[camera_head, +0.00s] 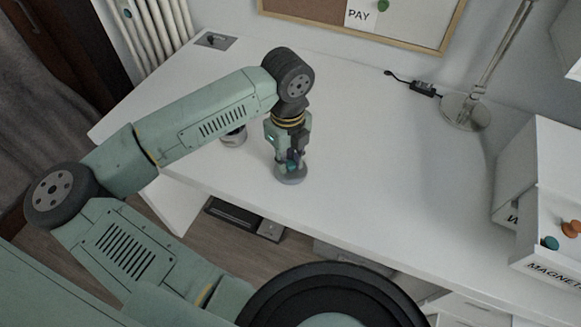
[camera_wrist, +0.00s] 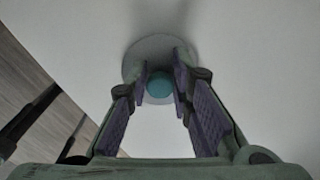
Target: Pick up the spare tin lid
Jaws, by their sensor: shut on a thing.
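The spare tin lid is a flat grey disc (camera_head: 291,179) with a round teal knob, near the front edge of the white desk. In the wrist view the disc (camera_wrist: 146,46) lies beyond my fingertips and the teal knob (camera_wrist: 159,87) sits between the purple pads. My gripper (camera_head: 290,158) points straight down over the lid and is shut on its knob; the fingers hide part of the knob in the head view. The lid appears to be at the desk surface; I cannot tell if there is a gap under it.
A small grey tin (camera_head: 234,137) stands left of my gripper, partly behind my arm. White boxes (camera_head: 548,180), one labelled MAGNET, stand at the right. A lamp base (camera_head: 466,111) is at the back right. The middle of the desk (camera_head: 390,160) is clear.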

